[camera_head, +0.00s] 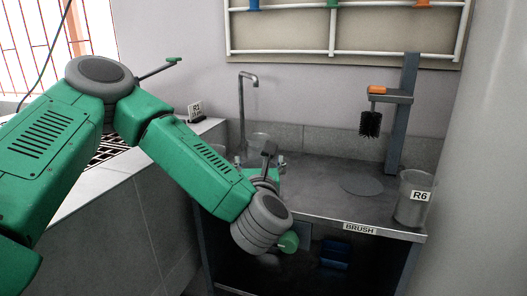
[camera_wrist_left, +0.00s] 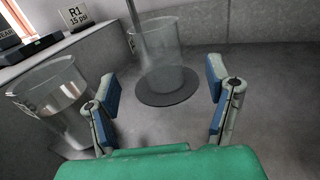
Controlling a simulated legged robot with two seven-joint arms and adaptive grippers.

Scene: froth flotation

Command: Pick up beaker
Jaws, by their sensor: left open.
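My left gripper (camera_head: 262,160) is open and empty above the back left of the grey bench. Its two blue-padded fingers (camera_wrist_left: 161,82) are spread apart in the wrist view. A third beaker (camera_head: 412,200), labelled R6, stands at the bench's front right. My right gripper is out of view.
A tap (camera_head: 242,100) rises at the back left. A black brush (camera_head: 370,123) hangs from a post (camera_head: 402,115) at the right, above another round disc (camera_head: 362,186). An R1 sign (camera_head: 195,110) stands on the left ledge. The middle of the bench (camera_head: 322,180) is clear.

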